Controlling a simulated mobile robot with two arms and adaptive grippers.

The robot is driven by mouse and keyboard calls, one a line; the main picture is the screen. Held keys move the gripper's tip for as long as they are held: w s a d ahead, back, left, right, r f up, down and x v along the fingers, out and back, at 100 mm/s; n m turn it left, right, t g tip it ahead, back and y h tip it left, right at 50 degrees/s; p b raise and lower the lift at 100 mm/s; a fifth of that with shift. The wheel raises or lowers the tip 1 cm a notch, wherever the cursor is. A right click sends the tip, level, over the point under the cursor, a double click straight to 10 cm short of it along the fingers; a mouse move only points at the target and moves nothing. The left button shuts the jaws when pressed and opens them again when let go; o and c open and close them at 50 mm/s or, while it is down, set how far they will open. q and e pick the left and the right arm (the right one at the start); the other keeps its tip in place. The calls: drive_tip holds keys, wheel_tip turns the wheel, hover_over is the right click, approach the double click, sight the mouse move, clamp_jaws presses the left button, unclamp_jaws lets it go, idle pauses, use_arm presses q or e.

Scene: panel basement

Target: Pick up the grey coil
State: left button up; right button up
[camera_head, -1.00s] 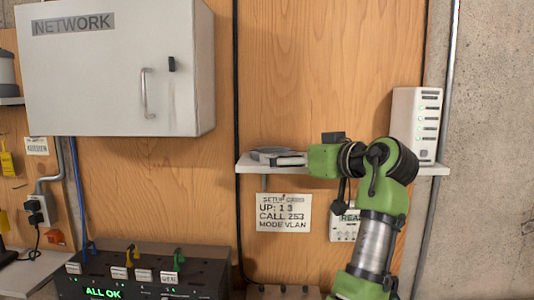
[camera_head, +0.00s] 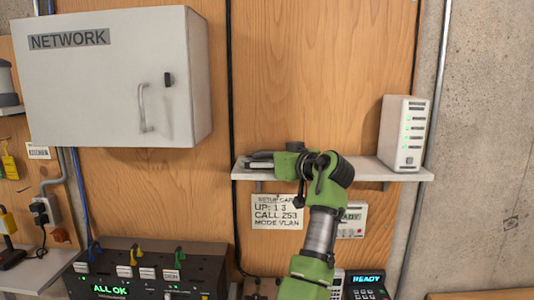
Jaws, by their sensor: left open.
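The grey coil (camera_head: 262,155) lies on the left part of the white wall shelf. Only a little of its top edge shows, because my left gripper covers most of it. My left gripper (camera_head: 256,164) reaches in from the right, low over the shelf, with its fingers pointing left. It is open and its fingers are at the coil. I cannot tell whether they touch it or lie around it. My right gripper is not in view.
A grey NETWORK cabinet (camera_head: 110,80) juts out at upper left. A dark panel with cables (camera_head: 150,272) stands below.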

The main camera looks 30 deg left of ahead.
use_arm(q)
drive_tip(key=shift+w+a+f, duration=0.1)
drive_tip(key=c, duration=1.2)
drive_tip(key=shift+c, duration=0.6)
